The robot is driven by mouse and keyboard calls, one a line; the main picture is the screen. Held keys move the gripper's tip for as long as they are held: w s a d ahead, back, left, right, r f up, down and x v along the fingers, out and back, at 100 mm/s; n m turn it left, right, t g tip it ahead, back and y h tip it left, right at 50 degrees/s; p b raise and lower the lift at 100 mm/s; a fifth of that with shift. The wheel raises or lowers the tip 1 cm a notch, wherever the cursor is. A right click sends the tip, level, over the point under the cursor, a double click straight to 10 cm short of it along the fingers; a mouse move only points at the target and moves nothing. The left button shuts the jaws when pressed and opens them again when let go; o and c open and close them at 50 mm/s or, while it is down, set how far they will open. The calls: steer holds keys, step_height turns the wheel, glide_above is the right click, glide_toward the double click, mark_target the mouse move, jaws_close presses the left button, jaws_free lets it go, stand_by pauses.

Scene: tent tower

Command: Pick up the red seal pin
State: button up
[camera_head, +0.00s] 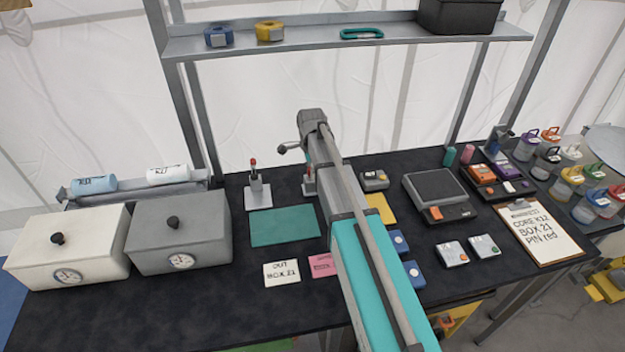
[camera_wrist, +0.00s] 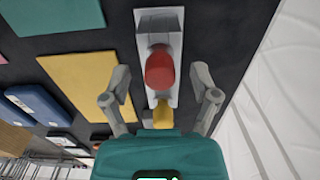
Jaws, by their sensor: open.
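A red rounded piece, which looks like the red seal pin (camera_wrist: 159,72), stands on a pale grey stand (camera_wrist: 160,20) in the wrist view. My gripper (camera_wrist: 161,82) is open, one finger on each side of the red piece, with gaps showing at both sides. I cannot tell how far below the fingertips it is. A small yellow piece (camera_wrist: 162,115) shows just below it. In the head view that stand (camera_head: 309,188) is mostly hidden by my arm. Another stand (camera_head: 258,193) to its left holds a red-topped stem (camera_head: 253,163).
A green mat (camera_head: 284,227) and a yellow mat (camera_head: 381,209) lie on the black table. Blue boxes (camera_head: 398,241), a scale (camera_head: 436,188) and a clipboard (camera_head: 541,234) are to the right. Two lidded boxes (camera_head: 68,245) (camera_head: 178,232) stand left. A shelf (camera_head: 340,40) spans the back.

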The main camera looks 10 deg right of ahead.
steer(key=shift+f, duration=0.5)
jaws_close()
stand_by(0.5)
